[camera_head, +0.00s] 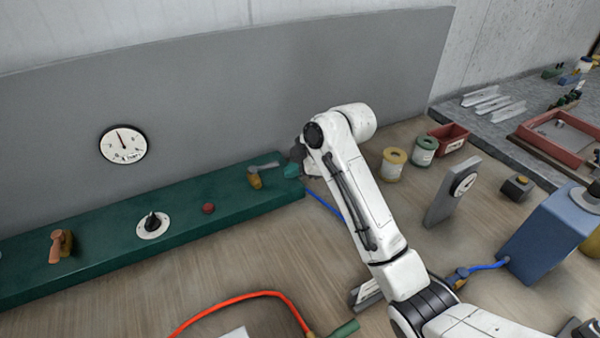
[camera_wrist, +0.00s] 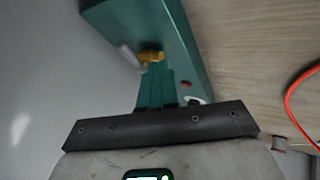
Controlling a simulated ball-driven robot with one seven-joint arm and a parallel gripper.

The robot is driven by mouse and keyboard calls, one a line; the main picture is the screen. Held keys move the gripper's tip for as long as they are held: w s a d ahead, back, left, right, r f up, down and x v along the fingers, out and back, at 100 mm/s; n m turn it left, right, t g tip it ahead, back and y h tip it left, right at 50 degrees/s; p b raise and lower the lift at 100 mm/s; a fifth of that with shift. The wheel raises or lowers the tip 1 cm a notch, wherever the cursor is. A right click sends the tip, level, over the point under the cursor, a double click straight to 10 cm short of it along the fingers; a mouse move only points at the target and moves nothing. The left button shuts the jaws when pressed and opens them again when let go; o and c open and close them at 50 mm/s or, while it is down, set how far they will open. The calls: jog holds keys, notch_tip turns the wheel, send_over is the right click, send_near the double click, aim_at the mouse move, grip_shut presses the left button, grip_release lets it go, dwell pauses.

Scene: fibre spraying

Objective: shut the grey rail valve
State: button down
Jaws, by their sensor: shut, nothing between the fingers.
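The grey rail valve has a brass body (camera_head: 255,180) and a flat grey lever (camera_head: 266,165). It sits near the right end of the green rail (camera_head: 110,250), its lever pointing right, roughly along the rail. In the wrist view the brass body (camera_wrist: 151,57) and grey lever (camera_wrist: 128,55) show just beyond the fingertips. My gripper (camera_head: 291,170) has teal fingers, shut and empty, to the right of the lever's end. The fingers also show in the wrist view (camera_wrist: 157,72), partly covering the valve. I cannot tell whether they touch it.
The rail also carries a red button (camera_head: 208,208), a black knob on a white dial (camera_head: 152,225) and an orange-handled valve (camera_head: 60,246). A gauge (camera_head: 123,145) hangs on the grey panel behind. An orange hose (camera_head: 250,295) lies on the bench. Spools (camera_head: 393,165) stand right of my arm.

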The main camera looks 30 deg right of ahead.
aim_at(275, 165)
jog(key=w+f+b, duration=0.2)
jog(key=w+a+f+b, duration=0.1)
jog(key=w+f+b, duration=0.1)
jog(key=b, duration=0.1)
jog(key=shift+w, duration=0.3)
jog(key=shift+w+d+r+b, duration=0.1)
jog(key=shift+w+b, duration=0.2)
jog(key=shift+w, duration=0.15)
jog(key=shift+w+d+r+b, duration=0.1)
jog(key=shift+w+b, duration=0.2)
jog(key=shift+w, duration=0.1)
jog(key=shift+w+d+n, duration=0.2)
jog(key=shift+w+n, duration=0.1)
jog(key=shift+w, duration=0.2)
jog(key=shift+w+d+r, duration=0.1)
jog(key=shift+w+r, duration=0.05)
jog(key=shift+w, duration=0.05)
